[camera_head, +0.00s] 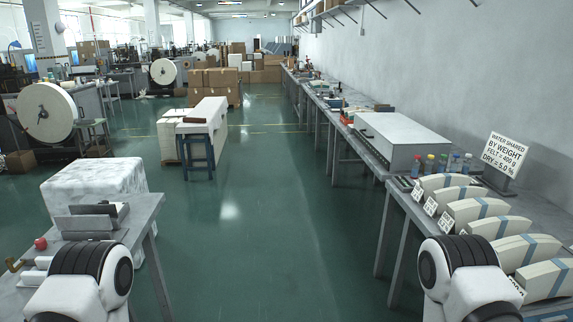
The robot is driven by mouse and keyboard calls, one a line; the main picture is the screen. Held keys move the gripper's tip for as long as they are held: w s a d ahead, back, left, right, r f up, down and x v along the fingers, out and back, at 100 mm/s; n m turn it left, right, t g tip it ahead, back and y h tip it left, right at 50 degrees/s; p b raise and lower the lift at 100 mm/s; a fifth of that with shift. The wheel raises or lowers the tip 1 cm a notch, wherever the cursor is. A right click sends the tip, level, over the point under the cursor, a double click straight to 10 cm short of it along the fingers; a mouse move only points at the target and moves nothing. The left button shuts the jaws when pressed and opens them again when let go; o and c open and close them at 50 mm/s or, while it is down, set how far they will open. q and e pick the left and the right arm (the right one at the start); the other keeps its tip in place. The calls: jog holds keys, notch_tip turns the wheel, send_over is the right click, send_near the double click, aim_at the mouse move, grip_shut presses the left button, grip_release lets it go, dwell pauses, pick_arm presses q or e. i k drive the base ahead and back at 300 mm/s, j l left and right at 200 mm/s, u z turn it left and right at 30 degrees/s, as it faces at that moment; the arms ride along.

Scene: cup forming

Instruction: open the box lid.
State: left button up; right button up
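A large white closed box (402,142) with a flat top stands on the right-hand bench, beyond the near table. A small grey case-like object (92,218) with a dark raised part lies on the left table. I cannot tell which of them is the task's box. White arm links with black ribbed joints, mine, show at the bottom left and bottom right. Neither of my grippers shows, so their places relative to the boxes cannot be seen.
Several cream curved stacks with blue bands (478,208), small cards, bottles (442,162) and a sign (505,153) crowd the right table. A red knob (41,243) is on the left table (146,208), beside a wrapped white block (95,180). The green floor (255,220) between is clear.

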aim_at(383, 131)
jog(key=i, duration=0.75)
jog(key=i+j+z, duration=0.15)
jog(key=i, duration=0.6)
jog(key=i+j, duration=0.15)
jog(key=i, duration=0.6)
jog(key=l+z, duration=0.05)
